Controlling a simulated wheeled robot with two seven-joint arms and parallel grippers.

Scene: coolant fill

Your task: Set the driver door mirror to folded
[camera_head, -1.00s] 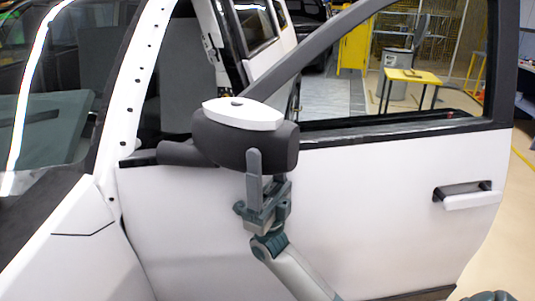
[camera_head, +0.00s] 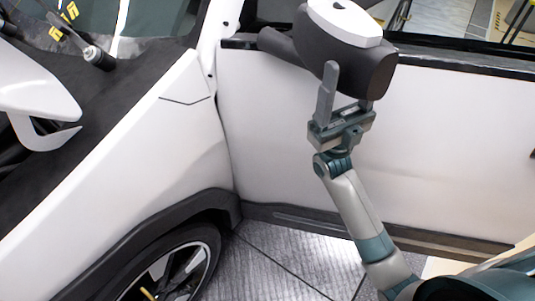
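The driver door mirror has a black housing (camera_head: 350,62) with a white cap (camera_head: 345,20) and is joined by a dark stalk to the front upper corner of the white door (camera_head: 440,130). My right gripper (camera_head: 347,95) comes up from below at the mirror. One finger stands upright across the near face of the housing; the other finger is mostly hidden under or behind it. The fingers are apart, with the housing's lower part seeming to lie between them. Whether they touch it I cannot tell. My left gripper is not in view.
The white front fender (camera_head: 140,150) and wheel (camera_head: 175,272) are at the left. A white panel (camera_head: 35,85) and a small dark cylinder (camera_head: 98,57) show at upper left. Grey floor (camera_head: 285,260) is bare below the door.

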